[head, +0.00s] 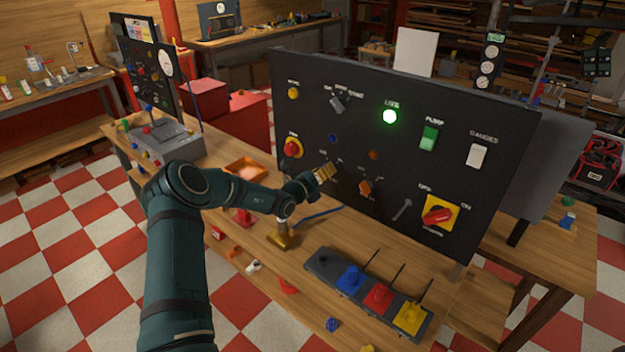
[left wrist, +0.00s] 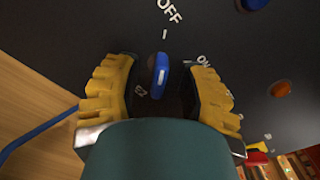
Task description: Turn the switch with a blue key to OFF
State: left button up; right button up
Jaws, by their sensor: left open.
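The switch's blue key (left wrist: 160,76) shows in the left wrist view on the black panel (head: 300,100). Its long side runs roughly upright in that picture, broadly in line with the OFF mark (left wrist: 169,10); an ON label (left wrist: 204,62) lies up and to the right. My left gripper (head: 326,173) is at the panel's lower left part. It is open, with its yellow fingers (left wrist: 160,90) on either side of the key; I cannot tell whether they touch it. In the head view the gripper hides the key. My right gripper is out of view.
Close by on the panel are a blue button (head: 333,138), an orange lamp (head: 373,155), an orange switch (head: 365,188) and a red knob (head: 292,148). A red rotary handle (head: 437,216) is at the right.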

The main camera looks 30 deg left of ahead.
pick_arm(q)
jog(key=s+a, duration=0.1)
jog(key=s, duration=1)
jog(key=shift+a, duration=0.25)
